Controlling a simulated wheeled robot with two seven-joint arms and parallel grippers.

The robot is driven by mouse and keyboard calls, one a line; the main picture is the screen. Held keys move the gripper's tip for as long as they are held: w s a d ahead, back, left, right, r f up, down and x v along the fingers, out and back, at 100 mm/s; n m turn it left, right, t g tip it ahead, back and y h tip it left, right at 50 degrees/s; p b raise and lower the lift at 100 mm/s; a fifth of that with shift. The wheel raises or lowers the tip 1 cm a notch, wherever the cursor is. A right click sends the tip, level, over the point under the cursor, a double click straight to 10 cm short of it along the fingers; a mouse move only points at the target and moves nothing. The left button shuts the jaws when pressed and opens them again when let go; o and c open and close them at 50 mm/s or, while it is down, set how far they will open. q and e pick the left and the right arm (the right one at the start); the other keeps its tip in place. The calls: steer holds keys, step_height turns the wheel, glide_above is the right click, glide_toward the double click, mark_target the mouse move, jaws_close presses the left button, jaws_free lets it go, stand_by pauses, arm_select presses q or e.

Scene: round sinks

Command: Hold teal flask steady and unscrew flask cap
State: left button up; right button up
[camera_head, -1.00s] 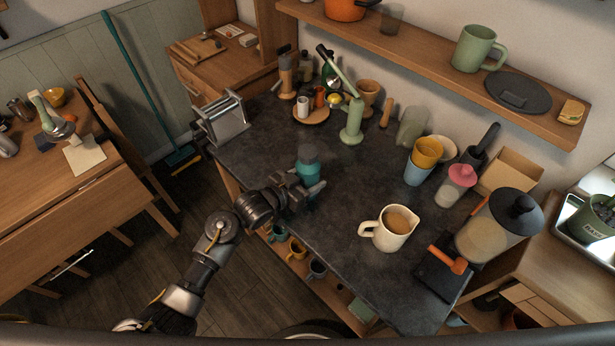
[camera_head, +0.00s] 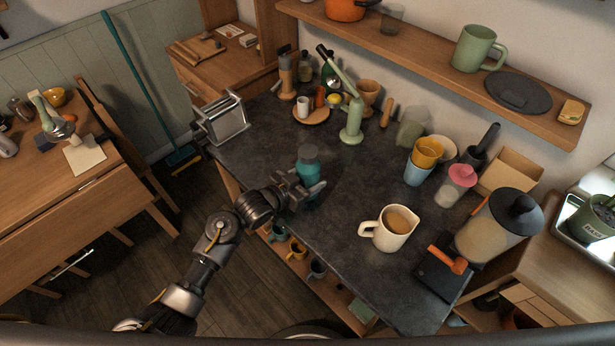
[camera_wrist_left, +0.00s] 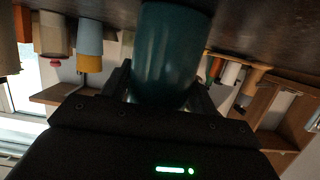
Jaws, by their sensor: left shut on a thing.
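The teal flask (camera_head: 309,176) stands upright on the dark countertop near its front edge in the head view. Its grey cap (camera_head: 308,153) is on top. My left gripper (camera_head: 306,188) is shut on the flask's body from the front left, one finger on either side. In the left wrist view the teal body (camera_wrist_left: 170,50) fills the space between the fingers, and the cap is out of sight. My right gripper is in neither view.
A cream pitcher (camera_head: 389,228) stands right of the flask. A green lever press (camera_head: 351,115) and a round wooden tray (camera_head: 312,118) stand behind it. Cups and jars line the right back. The counter around the flask is clear.

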arm_select(q)
steer(key=c, duration=0.5)
steer(key=shift+s+f, duration=0.1)
steer(key=shift+f, duration=0.15)
stand_by(0.5)
steer(key=shift+f, duration=0.1)
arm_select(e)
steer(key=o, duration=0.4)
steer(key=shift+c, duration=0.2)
